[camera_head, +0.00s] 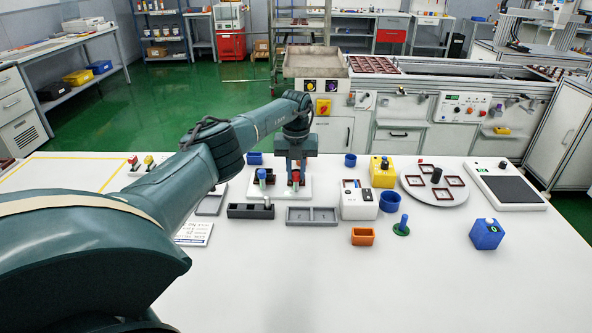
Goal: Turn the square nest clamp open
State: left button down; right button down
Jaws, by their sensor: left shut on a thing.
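A white fixture plate (308,192) stands on the white table, behind the grey trays. A blue-topped post (262,174) rises from its left part. A small red part (295,176), seemingly the clamp of the square nest, shows at its right part, low between my fingers. My left gripper (295,181) reaches straight down over this right part and is shut on the red part. The gripper hides most of the nest and clamp, so I cannot tell how far the clamp is turned. My right gripper is out of view.
A black tray (250,212) and a grey two-pocket tray (312,222) lie in front of the plate. A white box (358,212), a blue cup (390,206) and a round turntable (455,200) stand to the right.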

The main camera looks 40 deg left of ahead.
pick_arm(q)
jog(key=shift+m, duration=0.3)
jog(key=m+b, duration=0.1)
jog(key=m, duration=0.2)
jog(key=shift+m+b, duration=0.3)
jog(key=m+b, duration=0.1)
jog(key=m, duration=0.3)
jog(key=shift+m, duration=0.3)
jog(key=m, duration=0.4)
jog(key=shift+m, duration=0.3)
jog(key=shift+m+b, duration=0.45)
jog(key=shift+m, duration=1.75)
jog(key=c, duration=1.3)
grip_release()
jog(key=shift+o, duration=0.2)
